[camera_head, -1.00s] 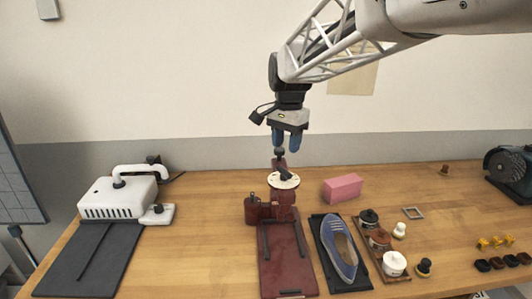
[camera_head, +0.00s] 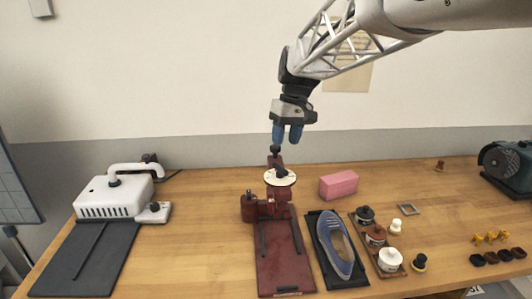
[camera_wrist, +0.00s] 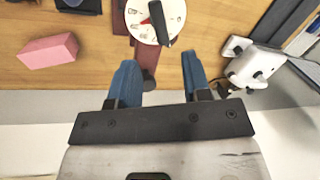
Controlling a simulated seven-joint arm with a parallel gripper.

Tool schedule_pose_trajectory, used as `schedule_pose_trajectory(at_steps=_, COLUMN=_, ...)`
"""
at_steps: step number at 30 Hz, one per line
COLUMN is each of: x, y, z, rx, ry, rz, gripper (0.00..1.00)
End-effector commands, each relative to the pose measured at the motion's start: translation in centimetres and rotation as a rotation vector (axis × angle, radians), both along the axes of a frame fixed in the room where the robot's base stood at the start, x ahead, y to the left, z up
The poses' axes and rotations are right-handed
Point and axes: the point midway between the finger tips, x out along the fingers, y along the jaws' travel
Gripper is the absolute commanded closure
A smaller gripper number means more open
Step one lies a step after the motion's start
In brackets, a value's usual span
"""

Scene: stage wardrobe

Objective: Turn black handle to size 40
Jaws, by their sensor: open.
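The dark red stretching machine (camera_head: 284,255) stands on the bench with a round white dial (camera_head: 271,180) on top. A black handle (camera_head: 281,172) lies across the dial. In the wrist view the dial (camera_wrist: 138,24) shows dark marks and a small red mark, too small to read as sizes, and the handle (camera_wrist: 159,24) crosses its right part. A separate dark knob (camera_head: 275,150) stands behind the dial; in the wrist view this knob (camera_wrist: 149,85) shows between my fingers. My gripper (camera_head: 287,139) is open and empty, blue fingers pointing down, above and behind the dial, apart from the handle.
A pink block (camera_head: 338,185) lies right of the dial. A blue shoe (camera_head: 337,245) on a black tray and a rack of jars (camera_head: 376,236) stand farther right. A white press (camera_head: 113,197) stands left, with bare bench between it and the machine.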

Motion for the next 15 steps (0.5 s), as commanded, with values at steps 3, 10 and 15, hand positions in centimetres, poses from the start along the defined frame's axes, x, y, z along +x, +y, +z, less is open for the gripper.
schedule_pose_trajectory(at_steps=3, x=0.03, y=-0.04, z=0.01, rx=0.007, ry=-0.005, rz=0.035, gripper=0.56)
schedule_pose_trajectory(at_steps=10, x=0.03, y=-0.04, z=0.01, rx=0.010, ry=-0.006, rz=0.045, gripper=0.56)
schedule_pose_trajectory(at_steps=15, x=0.02, y=-0.02, z=-0.05, rx=0.010, ry=-0.006, rz=0.044, gripper=0.56)
